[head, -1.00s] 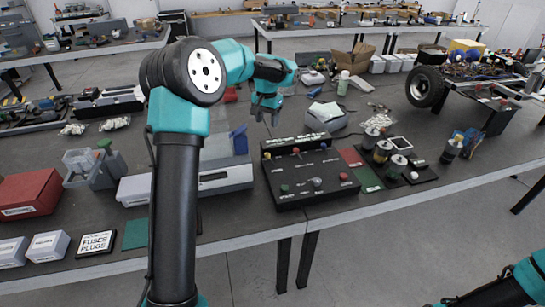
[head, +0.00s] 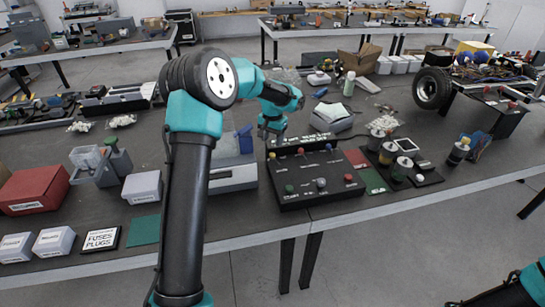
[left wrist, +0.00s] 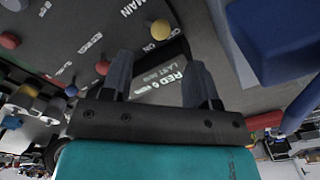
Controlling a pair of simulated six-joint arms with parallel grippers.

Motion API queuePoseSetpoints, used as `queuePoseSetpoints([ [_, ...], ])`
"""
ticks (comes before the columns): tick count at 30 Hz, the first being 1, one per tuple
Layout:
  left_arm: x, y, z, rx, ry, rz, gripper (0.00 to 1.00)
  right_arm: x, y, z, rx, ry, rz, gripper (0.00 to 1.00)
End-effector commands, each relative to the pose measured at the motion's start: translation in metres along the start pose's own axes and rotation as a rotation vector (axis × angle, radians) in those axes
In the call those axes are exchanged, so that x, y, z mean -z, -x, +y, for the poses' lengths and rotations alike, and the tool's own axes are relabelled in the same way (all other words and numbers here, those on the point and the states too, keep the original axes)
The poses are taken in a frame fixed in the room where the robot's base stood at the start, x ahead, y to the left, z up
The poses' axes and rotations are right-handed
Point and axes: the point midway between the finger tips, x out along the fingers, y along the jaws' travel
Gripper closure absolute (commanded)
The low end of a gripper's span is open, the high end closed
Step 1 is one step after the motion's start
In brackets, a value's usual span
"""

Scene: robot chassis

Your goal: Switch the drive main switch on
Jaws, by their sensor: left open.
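The black control panel (head: 335,191) lies on the table with several coloured knobs and white labels. A cream knob (head: 272,156) is at its back left corner. In the left wrist view, a cream knob (left wrist: 160,29) stands beside small ON and OFF marks, near a large MAIN label (left wrist: 133,8). My left gripper (head: 270,134) is above the panel's back left corner, pointing down. In the left wrist view its two fingers (left wrist: 158,78) are apart with nothing between them. The cream knob is beyond the fingertips, not gripped. I cannot read which knob is the drive main switch.
A blue upright part (head: 245,139) stands on a grey device (head: 232,176) just left of the panel; blue shows close by in the wrist view (left wrist: 275,35). A grey box (head: 331,118) is behind the panel. Jars (head: 402,168) stand at its right.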

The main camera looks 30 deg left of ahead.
Motion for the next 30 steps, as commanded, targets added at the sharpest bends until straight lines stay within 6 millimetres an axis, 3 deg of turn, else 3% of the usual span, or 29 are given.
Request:
queuePoseSetpoints([
  [9,0.000,-0.056,0.000,0.000,0.000,-0.002,0.45,0.000,0.000,0.000,0.000,0.000,0.000,0.57],
  [15,0.000,-0.081,0.000,0.000,-0.001,-0.001,0.45,0.000,0.000,0.000,0.000,0.000,0.000,0.57],
  [28,0.000,-0.090,0.000,0.000,-0.001,0.002,0.45,0.000,0.000,0.000,0.000,0.000,0.000,0.57],
  [30,0.000,-0.090,0.000,0.000,-0.001,0.002,0.52,0.000,0.000,0.000,0.000,0.000,0.000,0.57],
])
